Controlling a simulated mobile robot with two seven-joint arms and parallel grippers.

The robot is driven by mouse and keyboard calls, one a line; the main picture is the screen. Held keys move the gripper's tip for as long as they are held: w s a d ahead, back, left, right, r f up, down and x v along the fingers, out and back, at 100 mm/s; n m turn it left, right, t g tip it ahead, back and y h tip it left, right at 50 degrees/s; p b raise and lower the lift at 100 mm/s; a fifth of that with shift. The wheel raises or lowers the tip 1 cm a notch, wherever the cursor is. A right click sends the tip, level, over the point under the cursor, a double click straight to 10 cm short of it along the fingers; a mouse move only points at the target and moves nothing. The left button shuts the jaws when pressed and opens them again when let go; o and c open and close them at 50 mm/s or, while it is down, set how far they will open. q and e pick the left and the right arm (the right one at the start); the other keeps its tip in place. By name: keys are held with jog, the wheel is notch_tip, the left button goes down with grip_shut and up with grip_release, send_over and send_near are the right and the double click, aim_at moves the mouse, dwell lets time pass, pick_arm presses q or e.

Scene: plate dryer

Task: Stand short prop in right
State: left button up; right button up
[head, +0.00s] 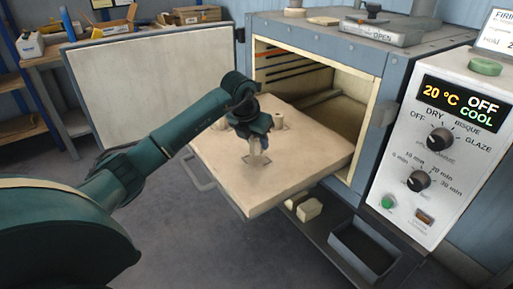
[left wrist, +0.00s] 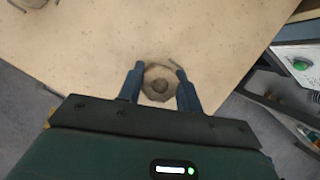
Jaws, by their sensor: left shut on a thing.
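My left gripper (head: 262,143) points down over the front part of the pale kiln shelf (head: 315,158), which is drawn out of the open kiln. It is shut on a short pale prop (head: 255,158), held upright at a dark square outline on the shelf. In the left wrist view the prop (left wrist: 160,87) shows from above between the two blue fingers (left wrist: 160,88). I cannot tell whether its foot touches the shelf. Another prop (head: 277,121) stands farther back on the shelf, partly behind my gripper. My right gripper is out of view.
The kiln chamber (head: 345,108) is open behind the shelf, its door (head: 140,85) swung out left. The control panel (head: 435,150) reads 20 °C, OFF, COOL. Below are pale blocks (head: 308,209) and a dark bin (head: 362,247). The shelf's right side is clear.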

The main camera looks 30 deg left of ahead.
aim_at(256, 148)
pick_arm(q)
jog(key=shift+f, duration=1.4)
jog(key=shift+f, duration=0.15)
jog(key=o, duration=1)
jog(key=shift+o, duration=0.2)
jog(key=shift+s+r, duration=0.1)
jog(key=shift+r, duration=0.45)
jog(key=v, duration=1.1)
